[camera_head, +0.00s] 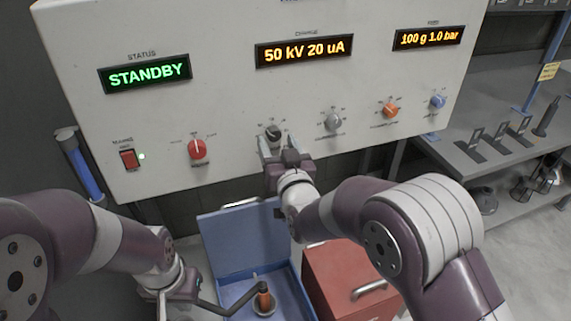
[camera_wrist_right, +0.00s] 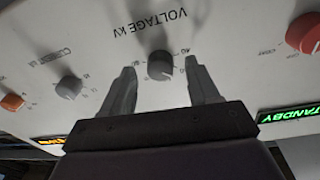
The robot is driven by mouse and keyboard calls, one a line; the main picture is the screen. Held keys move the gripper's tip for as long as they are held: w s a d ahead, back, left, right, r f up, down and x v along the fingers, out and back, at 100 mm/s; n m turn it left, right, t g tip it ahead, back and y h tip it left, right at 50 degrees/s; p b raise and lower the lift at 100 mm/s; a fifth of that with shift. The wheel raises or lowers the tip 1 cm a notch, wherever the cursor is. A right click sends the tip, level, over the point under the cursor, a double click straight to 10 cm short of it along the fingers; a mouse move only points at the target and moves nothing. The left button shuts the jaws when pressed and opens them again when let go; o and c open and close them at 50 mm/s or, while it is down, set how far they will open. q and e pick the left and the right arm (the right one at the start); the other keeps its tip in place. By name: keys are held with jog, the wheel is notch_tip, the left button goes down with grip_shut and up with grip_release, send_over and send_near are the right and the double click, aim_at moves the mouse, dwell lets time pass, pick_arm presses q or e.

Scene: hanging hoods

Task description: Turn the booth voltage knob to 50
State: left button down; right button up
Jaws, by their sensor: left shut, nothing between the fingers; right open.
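The voltage knob (camera_head: 273,132) is dark grey and sits on the pale control panel, below the amber display (camera_head: 304,51) that reads "50 kV 20 uA". My right gripper (camera_head: 283,146) is open at the knob. In the right wrist view the knob (camera_wrist_right: 160,65), by the upside-down label "VOLTAGE kV", stands between the two spread fingertips (camera_wrist_right: 160,70), with a gap visible on each side. The gripper partly covers the knob's lower side in the head view. My left gripper (camera_head: 180,286) is shut, low at the left, away from the panel.
A red knob (camera_head: 197,149) lies left of the voltage knob; grey (camera_head: 333,121), orange (camera_head: 390,109) and blue (camera_head: 437,102) knobs lie right. The status display (camera_head: 148,74) reads "STANDBY". A blue open box (camera_head: 236,242) and red chest (camera_head: 345,281) stand below. A shelf (camera_head: 500,150) is at right.

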jog(key=b+v, duration=0.2)
jog(key=v, duration=0.9)
jog(key=shift+b, duration=0.3)
jog(key=shift+s, duration=0.2)
jog(key=shift+f, duration=0.1)
